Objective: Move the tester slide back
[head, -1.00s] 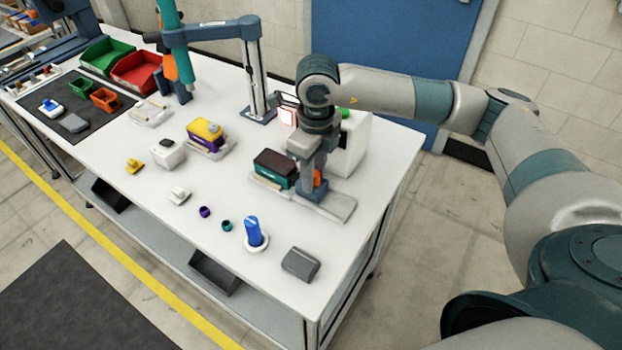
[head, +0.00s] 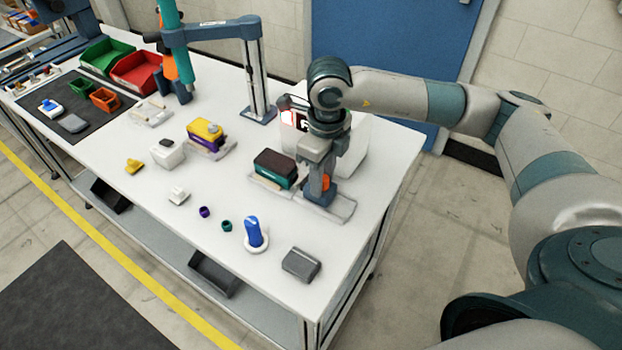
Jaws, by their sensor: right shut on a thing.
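The tester is a white box (head: 352,150) at the back right of the table in the head view, with a small red-and-white screen (head: 294,118) on its left side. A flat grey track (head: 338,212) lies in front of it. My right gripper (head: 319,187) points down over this track and is shut on the tester slide, of which a blue part (head: 322,198) and an orange part (head: 326,183) show beside the fingers. The fingers and wrist hide much of the slide and the tester's front. My left gripper is out of view.
A dark red and teal box (head: 275,168) sits on a holder just left of my right gripper. A blue-handled piece (head: 254,234) and a grey block (head: 301,264) stand nearer the front edge. A jointed lamp-like arm (head: 256,85) rises behind.

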